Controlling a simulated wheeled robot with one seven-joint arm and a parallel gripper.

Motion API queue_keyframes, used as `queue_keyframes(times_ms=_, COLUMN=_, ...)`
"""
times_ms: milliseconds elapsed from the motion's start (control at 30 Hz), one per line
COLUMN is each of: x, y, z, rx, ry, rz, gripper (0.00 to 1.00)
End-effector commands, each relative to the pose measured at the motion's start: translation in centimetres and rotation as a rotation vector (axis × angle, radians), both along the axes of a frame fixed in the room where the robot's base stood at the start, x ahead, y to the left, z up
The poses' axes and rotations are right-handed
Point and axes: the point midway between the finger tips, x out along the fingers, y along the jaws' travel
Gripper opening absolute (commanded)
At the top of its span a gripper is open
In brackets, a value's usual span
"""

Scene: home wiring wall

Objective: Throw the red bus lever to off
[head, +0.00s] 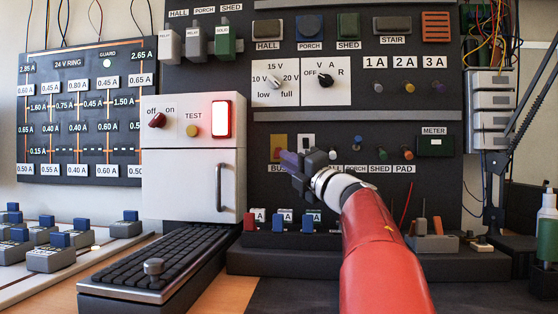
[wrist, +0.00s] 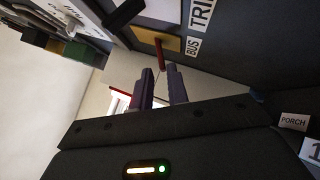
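The bus lever (wrist: 159,52) is a thin red handle on a yellow plate (wrist: 173,42), beside a label reading BUS (wrist: 193,47). In the head view the yellow plate (head: 279,142) is on the dark wall panel, its lower part hidden behind my gripper (head: 284,158). In the wrist view my gripper (wrist: 159,69) has its two purple-grey fingers apart, with a gap between them. The lever's tip reaches to the fingertips, in line with the gap. I cannot tell whether it touches either finger.
A white cabinet (head: 190,180) with a lit red-framed lamp (head: 221,118) stands out from the wall, left of my gripper. A white switch plate (head: 307,143) is close on the right. Small blocks line a dark ledge (head: 330,240) below.

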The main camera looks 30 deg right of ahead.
Motion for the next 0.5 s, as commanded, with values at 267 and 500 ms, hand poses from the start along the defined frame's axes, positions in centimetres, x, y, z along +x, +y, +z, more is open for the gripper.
queue_keyframes(times_ms=267, x=-6.5, y=-1.7, z=0.2, rx=0.000, ry=-0.003, rz=-0.001, gripper=0.16)
queue_keyframes(times_ms=500, x=-9.5, y=-2.5, z=0.1, rx=0.000, ry=0.000, rz=-0.001, gripper=0.16)
